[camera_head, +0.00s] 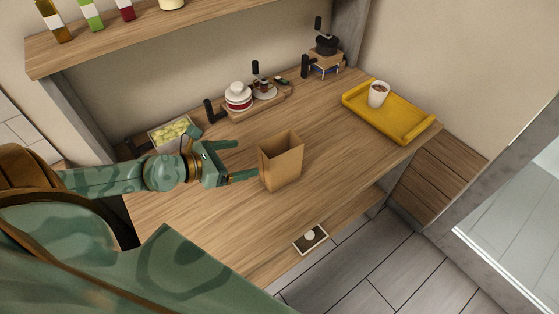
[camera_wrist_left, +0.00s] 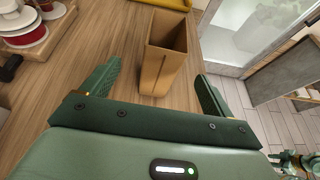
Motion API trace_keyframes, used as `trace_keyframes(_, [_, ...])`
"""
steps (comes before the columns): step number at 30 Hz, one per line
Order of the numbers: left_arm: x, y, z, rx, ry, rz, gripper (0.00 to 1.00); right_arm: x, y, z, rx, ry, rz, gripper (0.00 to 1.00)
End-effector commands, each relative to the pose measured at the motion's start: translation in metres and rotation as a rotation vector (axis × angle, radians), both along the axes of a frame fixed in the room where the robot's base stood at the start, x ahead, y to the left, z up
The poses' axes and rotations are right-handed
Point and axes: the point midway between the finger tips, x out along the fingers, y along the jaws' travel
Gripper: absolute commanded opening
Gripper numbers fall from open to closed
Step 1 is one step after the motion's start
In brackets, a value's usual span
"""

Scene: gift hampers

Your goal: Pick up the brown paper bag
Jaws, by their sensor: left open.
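The brown paper bag (camera_head: 282,163) stands upright and open-topped on the wooden table, near its middle. My left gripper (camera_head: 247,161) is green and open, just to the left of the bag. Its fingers point toward the bag. In the left wrist view the bag (camera_wrist_left: 163,62) stands ahead between the two open fingers of the left gripper (camera_wrist_left: 158,90), with nothing held. The bag looks empty inside, as far as its opening shows.
A yellow tray (camera_head: 404,121) with a white cup (camera_head: 378,94) is at the right.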

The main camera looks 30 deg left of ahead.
Motion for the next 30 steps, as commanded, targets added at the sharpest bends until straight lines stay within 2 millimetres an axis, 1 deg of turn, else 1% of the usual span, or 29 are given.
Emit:
trace_keyframes(1, [0.009,-0.005,0.004,-0.005,-0.008,-0.001,0.87,0.003,0.0,0.008,0.0,-0.005,0.0,0.36])
trace_keyframes(7, [0.04,-0.021,-0.015,-0.004,-0.004,-0.001,0.87,0.007,0.001,0.012,0.001,-0.011,0.0,0.36])
trace_keyframes(9, [0.047,-0.025,-0.02,-0.003,-0.002,-0.002,0.87,0.007,0.001,0.012,0.001,-0.012,0.0,0.36])
trace_keyframes(14, [0.056,-0.03,-0.025,-0.003,0.0,-0.003,0.87,0.007,0.002,0.012,0.003,-0.013,-0.001,0.36])
trace_keyframes(21, [0.085,-0.048,-0.042,-0.002,-0.001,-0.004,0.87,0.007,0.008,0.007,0.011,-0.012,-0.002,0.36])
trace_keyframes(25, [0.094,-0.053,-0.045,-0.003,0.0,-0.003,0.87,0.007,0.008,0.006,0.011,-0.012,-0.002,0.36])
trace_keyframes(30, [0.094,-0.053,-0.045,-0.001,0.001,-0.004,0.87,0.007,0.008,0.006,0.011,-0.012,-0.001,0.36])
